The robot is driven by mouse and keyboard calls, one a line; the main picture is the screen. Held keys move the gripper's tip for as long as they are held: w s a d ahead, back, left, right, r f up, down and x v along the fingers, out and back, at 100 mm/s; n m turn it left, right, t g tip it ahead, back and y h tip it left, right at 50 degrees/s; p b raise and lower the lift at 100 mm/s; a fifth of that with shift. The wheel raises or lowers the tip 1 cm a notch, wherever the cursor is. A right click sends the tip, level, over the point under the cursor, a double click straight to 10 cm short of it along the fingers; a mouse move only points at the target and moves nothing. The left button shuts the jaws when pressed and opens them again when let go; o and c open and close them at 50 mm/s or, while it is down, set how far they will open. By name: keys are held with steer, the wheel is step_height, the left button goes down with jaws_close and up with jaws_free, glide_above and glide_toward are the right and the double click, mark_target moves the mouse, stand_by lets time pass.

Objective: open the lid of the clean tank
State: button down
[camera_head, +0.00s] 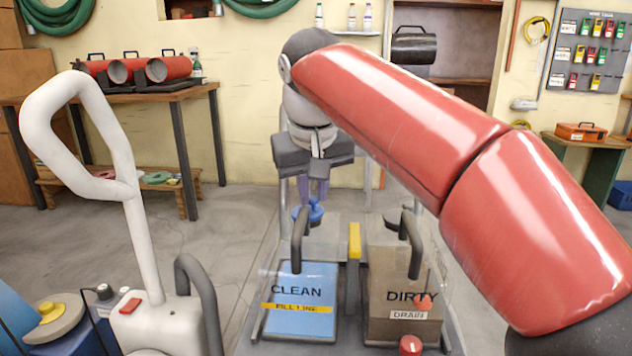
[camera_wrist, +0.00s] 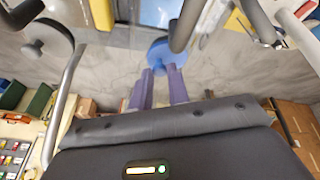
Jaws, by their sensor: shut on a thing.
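The clean tank (camera_head: 290,322) is a clear box with blue contents, a "CLEAN" label and a yellow "FILL LINE" strip. A dark looped handle (camera_head: 300,240) rises from its top. A blue round knob (camera_head: 314,212) sits at the far side of the tank's top; it also shows in the wrist view (camera_wrist: 160,50). My gripper (camera_head: 318,192) comes down from above with its purple fingers on the blue knob. In the wrist view my gripper (camera_wrist: 162,70) has its fingertips at the knob's edge, shut on it. The exact contact and lid's edges are hard to make out.
The dirty tank (camera_head: 385,333), brown with a "DRAIN" label and dark handle (camera_head: 413,243), stands directly right of the clean tank, past a yellow-topped post (camera_head: 354,240). A white looped push handle (camera_head: 140,235) stands at left. Open floor lies behind the tanks.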

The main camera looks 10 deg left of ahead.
steer(key=a+h, duration=0.1)
steer(key=r+h+p, duration=0.1)
steer(key=shift+a+n+h+p, duration=0.3)
steer(key=shift+a, duration=0.05)
steer(key=a+h, duration=0.1)
steer(key=h, duration=0.1)
steer(key=a+n+h, duration=0.1)
steer(key=a+h, duration=0.1)
steer(key=h, duration=0.1)
steer(key=shift+s+r+t, duration=0.1)
steer(key=shift+s+t, duration=0.05)
steer(key=shift+t, duration=0.15)
steer(key=h, duration=0.1)
steer(key=a+h, duration=0.1)
steer(key=shift+s+a+h, duration=0.1)
steer(key=shift+a+h, duration=0.2)
steer(key=shift+a+f+n+t+h, duration=0.25)
steer(key=shift+a+n+h, duration=0.1)
steer(key=shift+h, duration=0.3)
steer(key=shift+a+f+n+t+h, duration=0.25)
steer(key=shift+a+h, duration=0.1)
steer(key=shift+h, duration=0.6)
steer(key=c, duration=1.3)
jaws_free()
steer(key=shift+c, duration=0.2)
